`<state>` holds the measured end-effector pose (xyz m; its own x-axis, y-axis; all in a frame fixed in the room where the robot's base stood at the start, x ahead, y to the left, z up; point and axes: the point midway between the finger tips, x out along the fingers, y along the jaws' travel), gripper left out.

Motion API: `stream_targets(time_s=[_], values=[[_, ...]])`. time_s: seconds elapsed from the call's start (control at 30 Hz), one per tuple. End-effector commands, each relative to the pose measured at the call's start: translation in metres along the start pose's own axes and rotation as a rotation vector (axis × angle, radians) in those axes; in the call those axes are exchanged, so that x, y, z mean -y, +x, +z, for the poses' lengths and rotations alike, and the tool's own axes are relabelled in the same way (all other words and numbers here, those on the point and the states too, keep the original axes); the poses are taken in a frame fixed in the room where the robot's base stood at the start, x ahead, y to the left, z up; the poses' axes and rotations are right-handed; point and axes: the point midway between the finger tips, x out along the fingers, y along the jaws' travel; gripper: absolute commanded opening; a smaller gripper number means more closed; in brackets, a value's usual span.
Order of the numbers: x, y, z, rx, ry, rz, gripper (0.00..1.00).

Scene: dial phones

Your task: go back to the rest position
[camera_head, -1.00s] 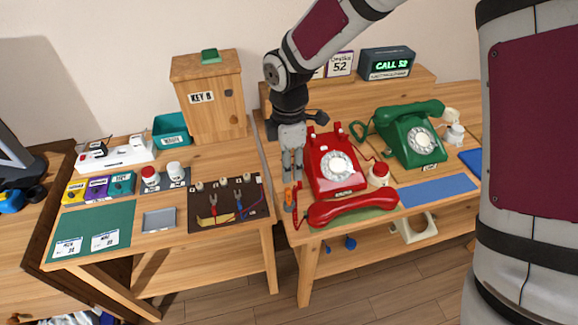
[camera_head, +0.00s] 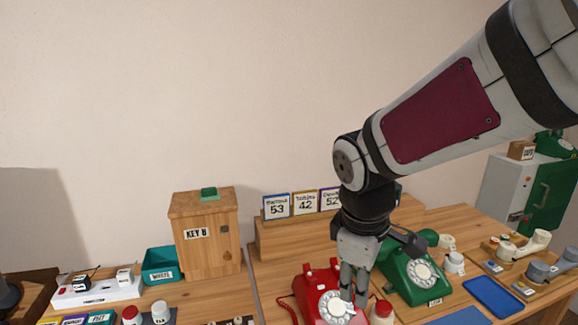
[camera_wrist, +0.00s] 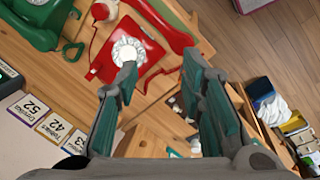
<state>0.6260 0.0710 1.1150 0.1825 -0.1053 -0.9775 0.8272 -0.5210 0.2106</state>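My gripper (camera_head: 353,300) hangs pointing down in the head view, in front of the red dial phone (camera_head: 314,284). In the wrist view my gripper (camera_wrist: 160,72) has its two fingers apart with nothing between them. The red phone (camera_wrist: 108,68) lies below it, with its white dial near the left fingertip. The red handset (camera_wrist: 170,28) lies off its cradle, beside the phone. The green dial phone (camera_head: 412,277) stands to the right of my gripper in the head view, partly hidden by my wrist.
A wooden box marked KEY B (camera_head: 209,246) stands left of the red phone, near a teal bin (camera_head: 159,268). Number cards (camera_head: 276,207) stand on a raised shelf behind. A grey and green cabinet (camera_head: 512,190) is at far right. Air above the tables is clear.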

Motion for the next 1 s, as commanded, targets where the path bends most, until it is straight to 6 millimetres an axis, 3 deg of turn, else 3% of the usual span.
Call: stream_targets(time_s=[0.03,0.2,0.5,0.7,1.0], values=[[0.002,-0.014,0.016,-0.012,0.083,0.022,0.36],[0.016,-0.046,0.062,-0.059,0.37,0.057,0.36],[0.057,-0.077,0.126,-0.188,0.832,0.058,0.36],[0.074,-0.081,0.143,-0.246,0.996,0.036,0.36],[0.078,-0.081,0.146,-0.255,1.025,0.029,0.36]])
